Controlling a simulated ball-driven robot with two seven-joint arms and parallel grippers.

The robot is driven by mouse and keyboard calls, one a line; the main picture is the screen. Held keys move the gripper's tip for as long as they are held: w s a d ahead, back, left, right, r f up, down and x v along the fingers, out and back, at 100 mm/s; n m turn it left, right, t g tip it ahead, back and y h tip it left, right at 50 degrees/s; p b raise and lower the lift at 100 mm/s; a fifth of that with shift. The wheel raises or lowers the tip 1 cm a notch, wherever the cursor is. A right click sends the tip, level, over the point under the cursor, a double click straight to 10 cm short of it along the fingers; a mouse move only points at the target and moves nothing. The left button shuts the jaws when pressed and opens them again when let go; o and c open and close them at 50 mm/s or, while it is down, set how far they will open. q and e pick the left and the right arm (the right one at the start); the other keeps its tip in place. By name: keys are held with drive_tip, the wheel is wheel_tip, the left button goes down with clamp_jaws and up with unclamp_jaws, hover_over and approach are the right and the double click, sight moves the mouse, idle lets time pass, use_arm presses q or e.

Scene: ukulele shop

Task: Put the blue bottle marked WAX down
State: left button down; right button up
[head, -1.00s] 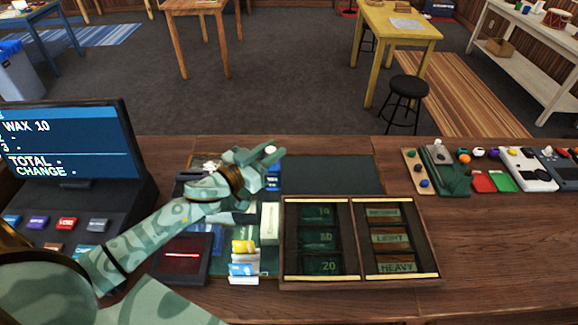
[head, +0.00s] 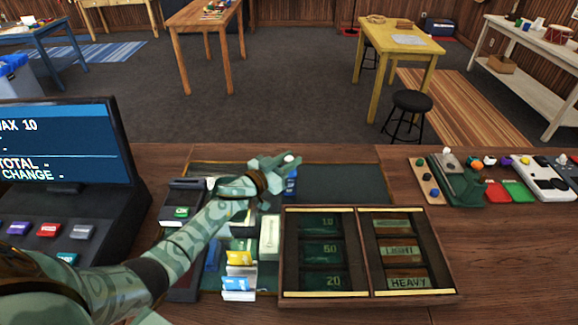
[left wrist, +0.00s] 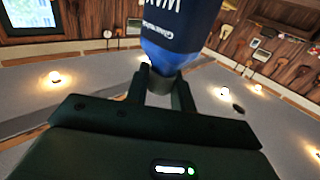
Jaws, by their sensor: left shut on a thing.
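The blue bottle (head: 291,184) is in my left gripper (head: 277,166), over the dark green mat (head: 340,184) on the wooden counter. In the left wrist view the bottle (left wrist: 180,28) is large, with white WAX lettering, and its narrower end sits between the two fingers (left wrist: 163,88). The left gripper is shut on it. In the head view the gripper hides much of the bottle, and I cannot tell whether its base touches the mat. My right gripper is not in view.
A wooden tray (head: 368,250) with labelled compartments stands in front of the mat. Small boxes (head: 238,270) and a card reader (head: 182,205) lie left of it. A register screen (head: 60,140) stands far left. The mat's right part is clear. Small gadgets (head: 490,180) line the counter's right side.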

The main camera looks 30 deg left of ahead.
use_arm(q)
drive_tip(key=shift+f, duration=0.3)
drive_tip(key=c, duration=1.2)
unclamp_jaws()
drive_tip(key=shift+a, duration=0.1)
drive_tip(key=p+v, duration=0.2)
drive_tip(key=v, duration=1)
